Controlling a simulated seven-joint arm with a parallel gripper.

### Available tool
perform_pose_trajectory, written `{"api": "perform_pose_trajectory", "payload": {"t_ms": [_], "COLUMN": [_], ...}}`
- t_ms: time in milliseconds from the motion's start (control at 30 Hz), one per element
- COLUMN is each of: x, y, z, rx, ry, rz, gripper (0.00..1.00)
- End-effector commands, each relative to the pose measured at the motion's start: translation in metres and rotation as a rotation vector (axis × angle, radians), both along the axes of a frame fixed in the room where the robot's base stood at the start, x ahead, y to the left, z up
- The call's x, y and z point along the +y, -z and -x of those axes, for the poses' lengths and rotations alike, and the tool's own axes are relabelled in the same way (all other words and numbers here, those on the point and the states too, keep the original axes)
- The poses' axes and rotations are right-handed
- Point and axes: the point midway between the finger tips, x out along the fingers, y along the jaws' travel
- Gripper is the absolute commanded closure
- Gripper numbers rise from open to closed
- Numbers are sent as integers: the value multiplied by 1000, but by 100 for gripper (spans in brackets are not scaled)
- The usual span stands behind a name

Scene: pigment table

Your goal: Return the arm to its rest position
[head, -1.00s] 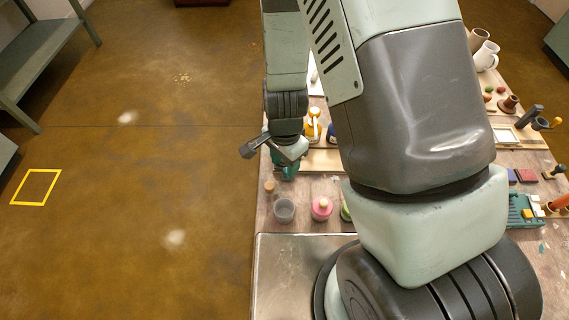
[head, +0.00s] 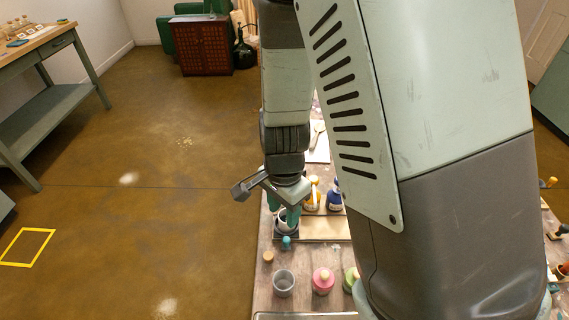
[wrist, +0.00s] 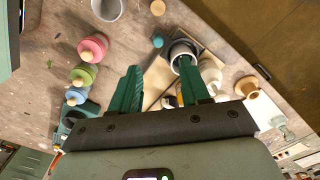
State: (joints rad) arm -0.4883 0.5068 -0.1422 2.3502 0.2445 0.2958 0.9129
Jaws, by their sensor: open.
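My gripper (head: 284,217) hangs low over the left side of the table, jaws apart and with nothing held. In the wrist view its two teal fingers (wrist: 160,78) are well apart. The cup (head: 282,226) also shows in the head view, partly hidden by the fingers. My upper arm hides much of the table there.
A teal knob (head: 286,242), a cork (head: 268,257), a grey cup (head: 284,284), a pink jar (head: 322,282) and a green jar (head: 350,280) stand in front of the gripper. Yellow (head: 312,197) and blue (head: 334,198) bottles stand behind right. Open floor lies left.

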Motion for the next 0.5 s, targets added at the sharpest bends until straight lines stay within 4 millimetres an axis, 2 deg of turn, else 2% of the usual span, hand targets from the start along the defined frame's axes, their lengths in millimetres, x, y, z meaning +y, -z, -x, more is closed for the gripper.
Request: {"api": "perform_pose_trajectory", "payload": {"t_ms": [167,267,367,500], "x": [0,-2,-8,-25], "y": [-3,-22,-58,-122], "z": [-1,-5,-8,-5], "rx": [-4,-25,-69,-156], "ry": [-5,-36,-107,-250], "rz": [-4,-24,-55,-84], "gripper": [54,54,54,54]}}
